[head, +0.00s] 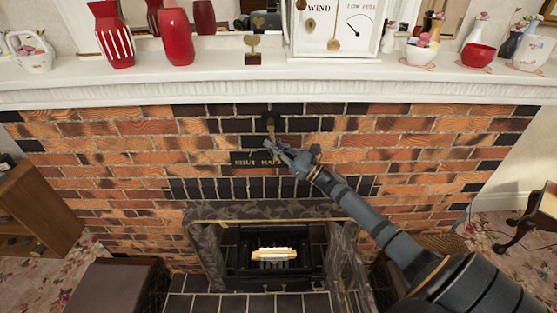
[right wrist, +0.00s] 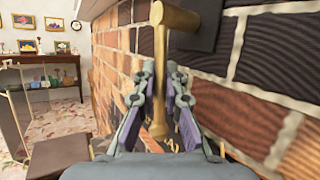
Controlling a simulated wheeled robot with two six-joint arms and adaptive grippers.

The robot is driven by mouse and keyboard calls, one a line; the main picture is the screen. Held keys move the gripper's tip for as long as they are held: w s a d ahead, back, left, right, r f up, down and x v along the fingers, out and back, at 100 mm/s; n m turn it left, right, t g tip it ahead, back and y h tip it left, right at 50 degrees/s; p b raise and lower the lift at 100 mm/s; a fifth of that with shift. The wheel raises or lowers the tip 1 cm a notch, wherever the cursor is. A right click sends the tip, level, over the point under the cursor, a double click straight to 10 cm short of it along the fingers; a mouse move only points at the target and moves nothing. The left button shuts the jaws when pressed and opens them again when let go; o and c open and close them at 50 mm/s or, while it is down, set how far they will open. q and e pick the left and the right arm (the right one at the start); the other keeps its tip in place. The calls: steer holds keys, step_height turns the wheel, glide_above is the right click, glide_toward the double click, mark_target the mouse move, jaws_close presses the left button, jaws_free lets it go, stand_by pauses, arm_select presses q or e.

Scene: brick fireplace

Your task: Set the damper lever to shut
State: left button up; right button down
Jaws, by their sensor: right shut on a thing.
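The damper lever is a brass rod on the brick chimney breast, seen in the head view (head: 270,124) above a dark plate (head: 252,160) with lettering that starts with "SHUT". In the right wrist view the brass lever (right wrist: 161,60) hangs from a brass pivot at a dark mount and runs down between my fingers. My right gripper (head: 280,149) is shut on the lever, and its two fingers also show in the right wrist view (right wrist: 162,85). It covers the right part of the plate's lettering. My left gripper is not in view.
The white mantel (head: 150,84) juts out above the lever, with red vases (head: 177,37), a white jug (head: 30,52) and a dial box (head: 335,28) on it. The firebox (head: 270,255) opens below. A wooden cabinet (head: 35,215) stands at the left.

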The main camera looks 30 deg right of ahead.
steer(key=shift+w+a+r+m+t+h+b, duration=0.1)
steer(key=shift+w+a+m+t+h+b, duration=0.45)
steer(key=shift+m+t+b, duration=0.9)
steer(key=shift+w+a+r+m+t+h+b, duration=0.1)
steer(key=shift+a+m+t+h+b, duration=0.5)
steer(key=shift+m+t+h+b, duration=0.85)
steer(key=shift+w+a+r+m+t+h+b, duration=0.1)
steer(key=shift+w+a+m+t+h+b, duration=0.35)
steer(key=shift+m+t+b, duration=0.95)
steer(key=shift+a+m+g+h+b, duration=0.1)
steer(key=shift+m+g+h+b, duration=0.25)
steer(key=shift+b, duration=0.2)
steer(key=c, duration=1.4)
jaws_free()
steer(key=v, duration=1.2)
